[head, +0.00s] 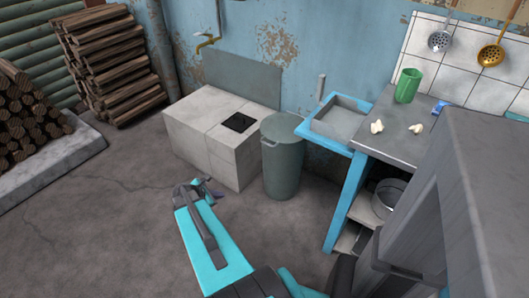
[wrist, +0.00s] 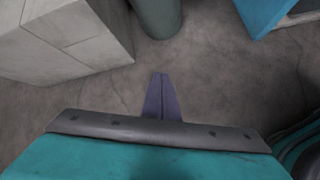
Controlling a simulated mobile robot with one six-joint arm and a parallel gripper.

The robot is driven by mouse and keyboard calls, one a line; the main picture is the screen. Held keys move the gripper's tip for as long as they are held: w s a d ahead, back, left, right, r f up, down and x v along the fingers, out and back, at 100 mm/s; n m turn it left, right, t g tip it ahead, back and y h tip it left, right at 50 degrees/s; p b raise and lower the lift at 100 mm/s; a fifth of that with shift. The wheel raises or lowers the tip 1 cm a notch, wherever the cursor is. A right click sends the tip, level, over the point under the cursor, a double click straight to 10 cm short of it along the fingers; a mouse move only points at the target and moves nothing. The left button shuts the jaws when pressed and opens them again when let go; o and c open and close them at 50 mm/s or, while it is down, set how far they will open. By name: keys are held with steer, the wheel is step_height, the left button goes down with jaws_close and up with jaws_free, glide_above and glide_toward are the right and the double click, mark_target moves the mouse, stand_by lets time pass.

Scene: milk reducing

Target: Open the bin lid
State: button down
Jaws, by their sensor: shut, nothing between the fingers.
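The bin (head: 283,168) is a grey-green cylinder standing on the floor between the pale block stove and the blue sink frame. Its flat round lid (head: 283,126) is on top and closed, with a handle at the left of the rim. The lower part of the bin also shows at the top of the wrist view (wrist: 158,16). My gripper (head: 215,193) is in front of the bin and to its left, low over the floor and apart from it. Its fingers (wrist: 162,97) are together and hold nothing.
The block stove (head: 205,140) with a dark square plate stands left of the bin. The blue-framed sink (head: 339,119) and grey counter (head: 400,140) are to the right. A grey cabinet (head: 490,190) fills the right foreground. The floor (head: 110,220) at left is clear.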

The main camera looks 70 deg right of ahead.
steer(key=s+d+r+n+h+b, duration=0.1)
steer(key=s+d+r, duration=0.1)
steer(key=d, duration=0.4)
steer(key=s+d+r+n+h, duration=0.1)
steer(key=s+d+r+n, duration=0.1)
steer(key=d, duration=0.4)
steer(key=s+d+r+n+g+h+b, duration=0.1)
steer(key=s+d+r, duration=0.3)
steer(key=d, duration=0.3)
steer(key=shift+s+r+b, duration=0.2)
steer(key=shift+s+b, duration=0.1)
steer(key=shift+d, duration=0.15)
steer(key=s+d+f, duration=0.1)
steer(key=s+d, duration=0.1)
steer(key=d, duration=0.7)
steer(key=shift+s, duration=0.2)
steer(key=shift+w+r, duration=0.1)
